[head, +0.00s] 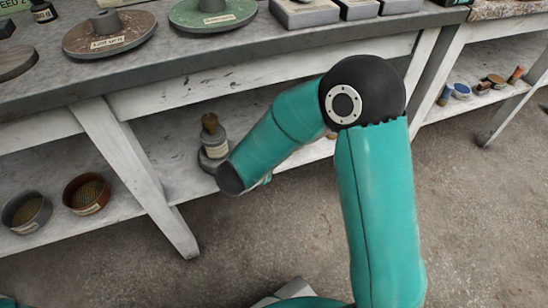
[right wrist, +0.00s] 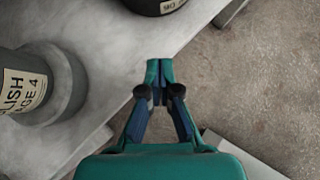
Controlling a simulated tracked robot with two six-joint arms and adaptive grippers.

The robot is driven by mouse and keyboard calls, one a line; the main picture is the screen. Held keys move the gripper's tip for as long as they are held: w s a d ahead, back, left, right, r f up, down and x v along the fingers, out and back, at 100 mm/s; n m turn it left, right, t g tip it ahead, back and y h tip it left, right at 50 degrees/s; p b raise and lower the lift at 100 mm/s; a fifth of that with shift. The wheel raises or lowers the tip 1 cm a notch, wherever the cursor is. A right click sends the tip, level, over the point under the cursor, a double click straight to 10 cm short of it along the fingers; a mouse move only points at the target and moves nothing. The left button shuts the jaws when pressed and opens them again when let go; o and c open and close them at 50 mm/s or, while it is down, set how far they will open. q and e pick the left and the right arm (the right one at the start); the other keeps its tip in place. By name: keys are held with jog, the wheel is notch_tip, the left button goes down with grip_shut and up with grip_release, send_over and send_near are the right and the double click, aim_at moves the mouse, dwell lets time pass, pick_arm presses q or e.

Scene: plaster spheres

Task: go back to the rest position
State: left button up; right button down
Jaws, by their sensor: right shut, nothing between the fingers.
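My right gripper (right wrist: 159,70) shows in the right wrist view with its teal fingertips together and nothing between them. It is over the edge of a pale grey shelf (right wrist: 150,25), with brown floor to the right. In the head view my right arm rises from the bottom right, bends at a black elbow and reaches down left toward the lower shelf; its gripper cannot be made out there. My left gripper is in neither view.
In the right wrist view a grey labelled container (right wrist: 50,85) stands close on the left, and a dark labelled one (right wrist: 157,4) at the top. In the head view a bench (head: 230,58) holds round discs; bowls (head: 87,194) sit on its lower shelf. Floor (head: 270,225) is open in front.

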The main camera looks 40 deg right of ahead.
jog(key=p+v, duration=0.1)
jog(key=v, duration=0.4)
jog(key=s+d+f+n+g, duration=0.25)
jog(key=d+f, duration=0.35)
jog(key=f, duration=0.3)
jog(key=s+a+f+n+t+y, duration=0.1)
jog(key=a+f+n+y, duration=0.1)
jog(key=f+n, duration=0.35)
jog(key=s+a+f+n+t+y, duration=0.1)
jog(key=s+a+f+n+y, duration=0.1)
jog(key=f+n, duration=0.35)
jog(key=s+a+f+n+g+y, duration=0.15)
jog(key=s+a+n+y, duration=0.45)
jog(key=n, duration=1)
jog(key=s+a+f+n+g+y, duration=0.15)
jog(key=s+a+n, duration=0.45)
jog(key=n, duration=1)
notch_tip(320, 180, up, 35)
jog(key=w+a+p, duration=0.2)
jog(key=p, duration=3.3)
jog(key=shift+r+g+p, duration=0.2)
jog(key=shift+g+p, duration=0.15)
jog(key=shift+g, duration=0.1)
jog(key=shift+a, duration=0.15)
